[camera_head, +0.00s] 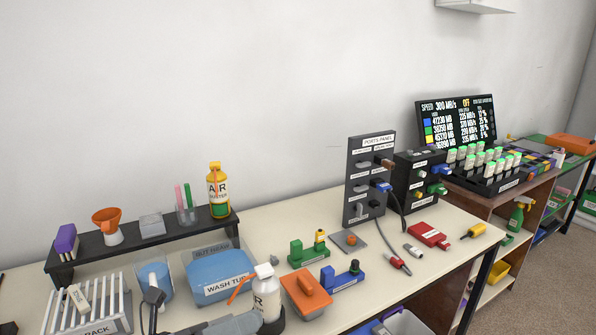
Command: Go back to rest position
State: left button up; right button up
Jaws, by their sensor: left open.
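My left gripper (208,319) shows at the bottom edge of the head view, partly cut off by the frame. It is grey with dark parts, and its jaws are open with nothing seen held between them. It is in front of the blue wash tub (220,273) and left of a white bottle with an orange nozzle (266,291). I cannot tell whether it touches anything. My right gripper is not in view.
A white rack (92,308) and a blue cup (155,278) stand at the left. A ports panel (367,177) with cables stands right of centre. A monitor (458,120) is further right.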

pick_arm(q)
jog(key=s+a+f+n+t+y+p, duration=0.1)
jog(key=a+f+n+t+y, duration=0.45)
jog(key=n, duration=0.85)
jog(key=a+f+n+t+y+p, duration=0.1)
jog(key=a+f+n+t+y, duration=0.2)
jog(key=f+n+t+y, duration=0.75)
jog(key=s+a+f+n+g+y, duration=0.1)
jog(key=s+a+f+n+g, duration=0.2)
jog(key=s+f+n+g, duration=0.5)
jog(key=s+n+g+p, duration=0.1)
jog(key=s+n+g, duration=0.3)
jog(key=n, duration=0.2)
jog(key=shift+a+f+y, duration=0.2)
jog(key=shift+a+y, duration=0.1)
